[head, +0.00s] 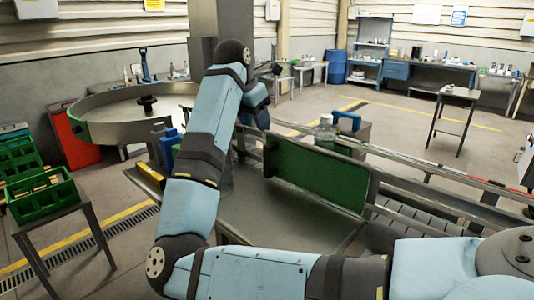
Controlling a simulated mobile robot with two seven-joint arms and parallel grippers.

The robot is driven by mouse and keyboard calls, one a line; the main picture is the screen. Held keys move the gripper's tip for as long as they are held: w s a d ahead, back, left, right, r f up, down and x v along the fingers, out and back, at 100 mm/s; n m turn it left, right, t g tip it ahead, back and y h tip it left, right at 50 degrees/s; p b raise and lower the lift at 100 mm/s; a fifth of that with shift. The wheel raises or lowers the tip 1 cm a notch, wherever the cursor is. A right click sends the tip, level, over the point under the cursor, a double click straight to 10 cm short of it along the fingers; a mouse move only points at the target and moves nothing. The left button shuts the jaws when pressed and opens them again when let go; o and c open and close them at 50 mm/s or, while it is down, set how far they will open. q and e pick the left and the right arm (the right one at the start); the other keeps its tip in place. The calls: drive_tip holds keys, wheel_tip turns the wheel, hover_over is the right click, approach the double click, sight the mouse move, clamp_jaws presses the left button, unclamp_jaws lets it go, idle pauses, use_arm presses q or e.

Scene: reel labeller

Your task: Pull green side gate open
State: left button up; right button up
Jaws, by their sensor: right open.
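The green side gate (318,178) is an upright rectangular panel in a dark frame, right of the picture's middle. It stands at the near side of the conveyor, above a grey metal deck (285,218). A dark upright piece, perhaps its handle, shows at its left end. My right arm comes in from the lower right, bends at the left and rises, then its wrist turns down. My right gripper (243,146) is open, just left of the gate's left end. The arm partly hides it, and I cannot tell whether it touches the gate. My left gripper is out of view.
A conveyor rail (430,170) runs right. A green crate (42,198) sits on a stand at the left.

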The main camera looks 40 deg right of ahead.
sight(266, 149)
drive_tip(key=p+x, duration=0.1)
drive_tip(key=x, duration=1.2)
drive_tip(key=shift+p, duration=0.35)
clamp_jaws()
